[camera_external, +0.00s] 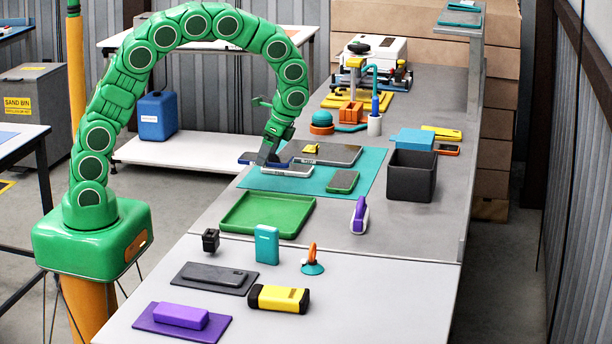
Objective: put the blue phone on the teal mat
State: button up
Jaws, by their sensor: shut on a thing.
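The teal mat (372,170) lies on the grey bench, with several things on it. My gripper (265,161) points down over the mat's left end. It is shut on what looks like the blue phone (247,157), a flat dark blue thing partly hidden by the fingers. The phone is at or just above the mat's left edge; I cannot tell whether it touches. A pale grey flat thing (290,170) lies right beside the fingers, on the mat.
A dark grey slab (340,154) and a green phone (343,181) are on the mat. A green tray (268,214) lies in front of it. A black bin (411,176) and a purple object (358,214) stand to the right. Bare mat shows between the green phone and the bin.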

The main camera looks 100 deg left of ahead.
aim_at(283, 157)
jog(key=shift+w+a+f, duration=0.3)
jog(key=shift+w+f, duration=0.15)
jog(key=shift+f, duration=0.25)
jog(key=shift+w+a+f, duration=0.35)
jog(key=shift+w+f, duration=0.1)
jog(key=shift+f, duration=0.25)
jog(key=shift+w+a+f, duration=0.3)
jog(key=shift+w+f, duration=0.15)
jog(key=shift+f, duration=1.6)
jog(key=shift+f, duration=0.15)
jog(key=o, duration=1.1)
jog(key=v, duration=1.2)
jog(key=shift+d, duration=0.1)
